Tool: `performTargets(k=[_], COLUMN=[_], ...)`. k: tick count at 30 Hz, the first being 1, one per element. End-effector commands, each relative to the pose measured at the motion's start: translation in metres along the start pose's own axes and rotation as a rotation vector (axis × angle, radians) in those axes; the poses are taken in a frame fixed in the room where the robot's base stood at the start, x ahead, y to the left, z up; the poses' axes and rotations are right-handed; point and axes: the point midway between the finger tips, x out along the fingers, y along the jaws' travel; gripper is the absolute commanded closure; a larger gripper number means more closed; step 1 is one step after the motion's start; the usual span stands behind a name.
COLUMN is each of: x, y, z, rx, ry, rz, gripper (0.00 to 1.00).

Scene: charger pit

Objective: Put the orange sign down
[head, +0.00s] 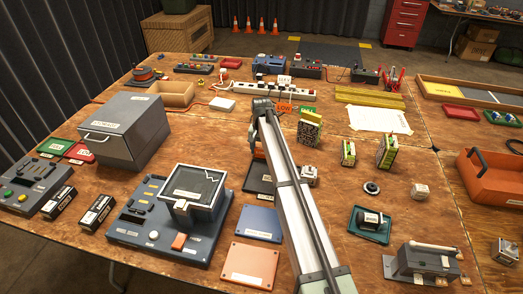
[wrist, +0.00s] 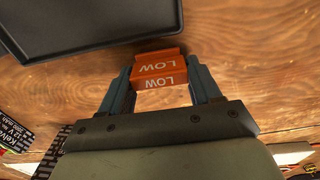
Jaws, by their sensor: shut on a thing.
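The orange sign with "LOW" on it (wrist: 158,68) is between the two fingers of my gripper (wrist: 158,80) in the wrist view. My gripper is shut on it, one finger at each side. The lettering appears upside down there, on two faces.
A dark tray (wrist: 85,35) lies close to the sign in the wrist view. A white power strip (head: 285,89) lies behind my gripper. Green-and-black boxes (head: 308,133) stand to the right. Bare table (head: 225,135) shows left of my arm.

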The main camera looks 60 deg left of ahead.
Motion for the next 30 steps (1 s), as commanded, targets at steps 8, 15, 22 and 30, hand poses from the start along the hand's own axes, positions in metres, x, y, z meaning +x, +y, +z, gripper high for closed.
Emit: performTargets(k=[8,15,22,30], x=[0.0052,0.0081,0.0080,0.0067], y=[0.0000,0.0000,0.0000,-0.0001], z=[0.0000,0.0000,0.0000,0.0000], rx=[0.000,0.000,0.000,0.000], ry=[0.000,0.000,0.000,0.000], rz=[0.000,0.000,0.000,0.000], gripper=[0.66,0.33,0.12,0.12])
